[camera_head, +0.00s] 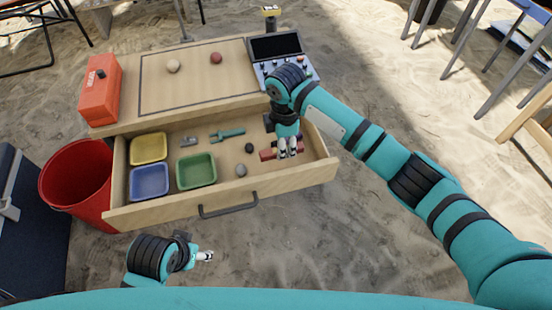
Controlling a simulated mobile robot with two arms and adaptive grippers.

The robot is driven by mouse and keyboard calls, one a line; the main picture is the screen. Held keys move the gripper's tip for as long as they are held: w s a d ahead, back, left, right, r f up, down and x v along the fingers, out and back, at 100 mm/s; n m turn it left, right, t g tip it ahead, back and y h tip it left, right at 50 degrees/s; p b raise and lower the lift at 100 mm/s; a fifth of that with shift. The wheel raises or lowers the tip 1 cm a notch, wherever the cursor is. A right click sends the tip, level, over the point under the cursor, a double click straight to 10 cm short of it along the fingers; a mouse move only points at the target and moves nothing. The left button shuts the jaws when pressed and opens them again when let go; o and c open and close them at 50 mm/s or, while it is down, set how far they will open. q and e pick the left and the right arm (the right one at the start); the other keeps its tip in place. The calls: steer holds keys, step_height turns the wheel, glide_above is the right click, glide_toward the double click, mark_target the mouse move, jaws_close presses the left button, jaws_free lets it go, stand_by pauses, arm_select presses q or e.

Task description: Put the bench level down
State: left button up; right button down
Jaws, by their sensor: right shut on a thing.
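My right gripper (287,152) reaches down into the right part of the open drawer (215,207). It is shut on a small red piece (267,154), which I take to be the bench level. Most of the piece is hidden behind the fingers and wrist. I cannot tell whether it touches the drawer floor. My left gripper (206,256) is low in the view, over the sand in front of the drawer, away from the drawer's things; its fingers are too small to read.
The drawer also holds yellow (149,148), blue (149,181) and green (196,170) trays, a teal tool (227,134) and small stones (241,170). A red box (100,92) and a control panel (276,50) are on the table. A red bucket (75,180) stands left.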

mark_target(283, 165)
step_height(283, 165, down, 3)
steer(key=shift+r, duration=0.2)
steer(key=shift+f+b, duration=0.45)
steer(key=shift+f, duration=0.75)
arm_select(q)
steer(key=v, duration=0.2)
steer(key=shift+s+a+r, duration=0.1)
steer(key=shift+s+r, duration=0.1)
steer(key=shift+r, duration=0.05)
arm_select(e)
steer(key=shift+f, duration=0.35)
steer(key=shift+f, duration=0.1)
steer(key=c, duration=1.1)
jaws_free()
